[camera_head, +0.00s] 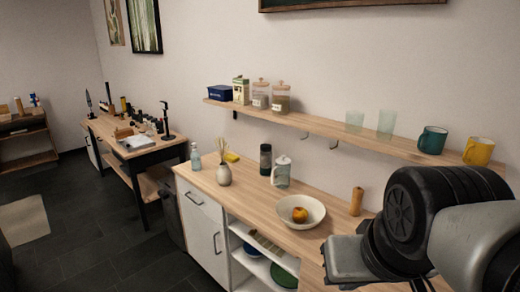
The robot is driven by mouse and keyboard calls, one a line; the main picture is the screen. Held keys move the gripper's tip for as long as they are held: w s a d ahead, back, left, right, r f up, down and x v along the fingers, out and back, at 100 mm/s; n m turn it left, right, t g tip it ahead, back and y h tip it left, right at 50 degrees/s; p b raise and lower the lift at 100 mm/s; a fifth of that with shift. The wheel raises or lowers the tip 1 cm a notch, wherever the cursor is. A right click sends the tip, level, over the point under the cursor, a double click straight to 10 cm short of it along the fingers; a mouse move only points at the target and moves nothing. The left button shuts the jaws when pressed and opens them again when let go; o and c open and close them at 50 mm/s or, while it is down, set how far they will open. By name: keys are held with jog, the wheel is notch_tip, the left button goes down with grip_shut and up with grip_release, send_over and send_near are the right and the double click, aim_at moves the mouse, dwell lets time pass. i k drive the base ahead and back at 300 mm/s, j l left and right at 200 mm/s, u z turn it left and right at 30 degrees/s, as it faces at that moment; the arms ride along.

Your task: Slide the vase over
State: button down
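A small pale vase (224,175) with thin sticks and dry sprigs in it stands upright on the wooden counter (255,205), toward its left end. My arm fills the lower right of the head view, over the near right part of the counter and well apart from the vase. The end of my arm is at the bottom edge, partly cut off and hidden by its own links. I cannot make out its fingertips or whether anything is between them.
Near the vase are a clear bottle (195,157), a yellow item (231,157), a dark cylinder (265,159) and a glass jar (281,171). A white bowl (290,217) with fruit and a wooden mill (356,201) stand to the right. A wall shelf (320,128) hangs above.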

aim_at(223, 174)
jog(key=i+j+z, duration=0.3)
jog(key=z, duration=0.15)
jog(key=i+j+z, duration=0.15)
jog(key=j+z, duration=0.3)
jog(key=i+j+z, duration=0.15)
jog(key=j, duration=0.2)
jog(key=j+z, duration=0.1)
jog(key=j, duration=0.3)
jog(key=i+j+z, duration=0.15)
jog(key=j, duration=0.25)
jog(key=i+j, duration=0.1)
jog(key=j, duration=0.45)
jog(key=j+z, duration=0.15)
jog(key=j, duration=0.45)
jog(key=i+j, duration=0.1)
jog(key=j, duration=0.5)
jog(key=i+j, duration=0.1)
jog(key=j, duration=1.15)
jog(key=i+j, duration=0.15)
jog(key=j, duration=0.45)
